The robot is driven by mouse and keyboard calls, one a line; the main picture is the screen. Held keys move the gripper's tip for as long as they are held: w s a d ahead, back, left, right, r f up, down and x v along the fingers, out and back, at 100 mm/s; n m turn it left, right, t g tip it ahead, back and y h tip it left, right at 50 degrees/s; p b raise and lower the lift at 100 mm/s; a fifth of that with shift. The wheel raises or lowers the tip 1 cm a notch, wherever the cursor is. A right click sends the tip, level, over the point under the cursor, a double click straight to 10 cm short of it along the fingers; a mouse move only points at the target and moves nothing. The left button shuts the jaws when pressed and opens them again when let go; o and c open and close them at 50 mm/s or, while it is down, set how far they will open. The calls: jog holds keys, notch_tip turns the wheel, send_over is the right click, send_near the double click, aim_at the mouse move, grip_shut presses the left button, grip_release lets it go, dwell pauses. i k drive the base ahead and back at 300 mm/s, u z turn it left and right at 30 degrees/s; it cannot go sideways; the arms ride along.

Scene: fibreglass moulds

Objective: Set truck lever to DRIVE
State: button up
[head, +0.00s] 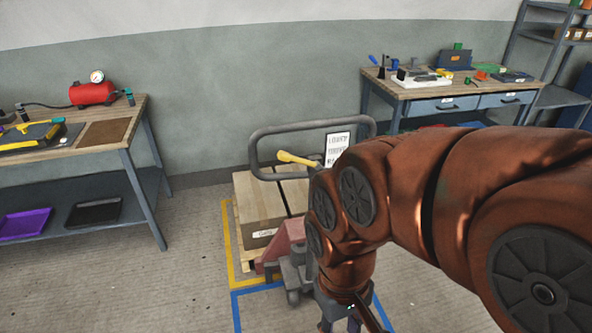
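The pallet truck's grey loop handle (262,134) stands in the middle of the head view. A yellow lever (296,159) sits inside the loop, pointing left and slightly up. A white label (337,146) with lines of dark text is beside it, partly covered by my arm; I cannot read it reliably. The truck's red body (284,246) is below. My gripper (343,325) hangs at the bottom edge, in front of and below the handle, apart from the lever in the picture. Its fingertips are cut off, so its opening is unclear.
A workbench (120,128) with a red compressor (92,93) is at left. Another bench (440,92) with tools is at back right. The floor at left is clear.

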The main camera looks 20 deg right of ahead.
aim_at(284, 157)
jog(key=u, duration=0.45)
jog(key=k, duration=0.55)
jog(key=u, duration=1.05)
jog(key=i, duration=1.1)
jog(key=z, duration=0.65)
